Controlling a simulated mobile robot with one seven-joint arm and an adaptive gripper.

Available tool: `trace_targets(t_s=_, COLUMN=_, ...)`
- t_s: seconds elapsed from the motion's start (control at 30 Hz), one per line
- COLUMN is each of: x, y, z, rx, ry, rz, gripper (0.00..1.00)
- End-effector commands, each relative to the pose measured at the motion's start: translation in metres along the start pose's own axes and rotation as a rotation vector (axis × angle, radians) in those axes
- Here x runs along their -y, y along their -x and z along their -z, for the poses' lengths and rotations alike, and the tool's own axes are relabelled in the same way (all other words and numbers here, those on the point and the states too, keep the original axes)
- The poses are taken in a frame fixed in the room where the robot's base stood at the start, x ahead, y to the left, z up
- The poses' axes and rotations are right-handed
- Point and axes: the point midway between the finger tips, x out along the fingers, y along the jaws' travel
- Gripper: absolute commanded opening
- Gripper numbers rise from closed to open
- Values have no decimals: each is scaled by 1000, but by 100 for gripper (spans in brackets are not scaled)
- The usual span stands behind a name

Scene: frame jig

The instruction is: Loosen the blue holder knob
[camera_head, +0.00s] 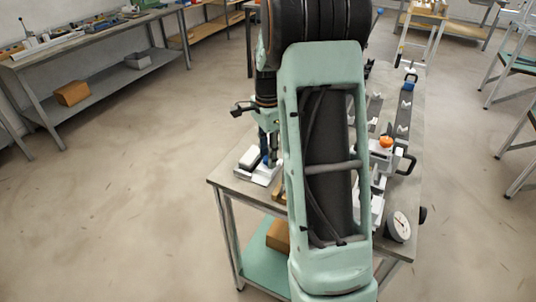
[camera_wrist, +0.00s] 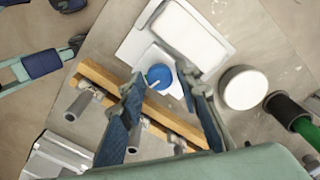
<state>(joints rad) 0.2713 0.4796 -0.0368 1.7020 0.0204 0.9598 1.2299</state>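The blue holder knob (camera_wrist: 160,77) is round, with a small white pointer, and sits at the edge of a white holder block (camera_wrist: 186,30). My gripper (camera_wrist: 160,80) is open, with one blue-padded finger to the left of the knob and one to its right. Gaps show between the fingertips and the knob; I cannot tell the height between them. In the head view my gripper (camera_head: 268,160) points down at the white holder on the near left of the bench, and my arm hides much of the bench. The knob cannot be made out there.
A wooden bar (camera_wrist: 98,74) with metal pegs lies beside the knob, under the fingers. The bench also bears an orange knob (camera_head: 386,141) and a dial gauge (camera_head: 399,227).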

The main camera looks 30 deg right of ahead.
Motion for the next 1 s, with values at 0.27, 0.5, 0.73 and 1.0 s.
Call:
trace_targets(t_s=0.27, x=0, y=-1, z=0, rx=0, ry=0, rz=0, gripper=27)
trace_targets(t_s=0.5, x=0, y=0, z=0, rx=0, ry=0, rz=0, gripper=0)
trace_targets(t_s=0.73, x=0, y=0, z=0, rx=0, ry=16, rz=0, gripper=0)
trace_targets(t_s=1.0, x=0, y=0, z=0, rx=0, ry=132, rz=0, gripper=0)
